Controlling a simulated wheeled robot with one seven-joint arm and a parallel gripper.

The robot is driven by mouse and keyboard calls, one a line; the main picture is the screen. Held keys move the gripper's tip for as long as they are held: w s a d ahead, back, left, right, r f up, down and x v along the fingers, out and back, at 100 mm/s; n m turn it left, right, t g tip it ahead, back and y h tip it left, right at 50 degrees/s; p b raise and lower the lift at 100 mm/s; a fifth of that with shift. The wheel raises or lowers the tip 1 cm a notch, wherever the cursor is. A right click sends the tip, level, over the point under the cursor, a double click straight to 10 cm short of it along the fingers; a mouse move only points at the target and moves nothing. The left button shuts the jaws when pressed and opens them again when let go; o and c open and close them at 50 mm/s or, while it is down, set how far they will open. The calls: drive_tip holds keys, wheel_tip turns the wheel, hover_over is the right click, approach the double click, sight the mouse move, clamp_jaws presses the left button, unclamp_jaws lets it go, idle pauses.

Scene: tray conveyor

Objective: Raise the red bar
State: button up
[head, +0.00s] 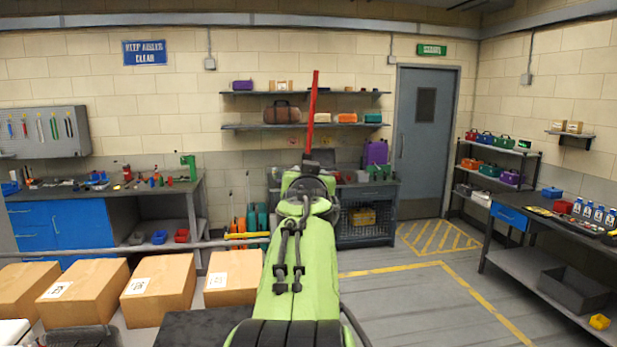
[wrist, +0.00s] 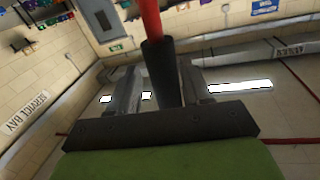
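The red bar (head: 313,105) stands nearly upright in the head view, with its top above the shelves on the back wall. In the wrist view the red bar (wrist: 151,18) rises out of a black sleeve at its lower end. My gripper (head: 318,158) is at the far end of my green arm, at the bar's lower end. In the wrist view the fingers of my gripper (wrist: 162,82) lie on both sides of the black sleeve and appear shut on it. In the head view my arm partly hides the fingers.
Several cardboard boxes (head: 158,287) stand in a row at the front left. A workbench (head: 110,205) with blue drawers is at the left, and another workbench (head: 535,240) is at the right. Wall shelves (head: 300,126) are behind the bar. Open floor (head: 410,300) lies right of my arm.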

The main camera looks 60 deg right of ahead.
drive_tip(key=b+v, duration=0.4)
drive_tip(key=v, duration=1.1)
drive_tip(key=shift+a, duration=0.4)
drive_tip(key=shift+s, duration=0.15)
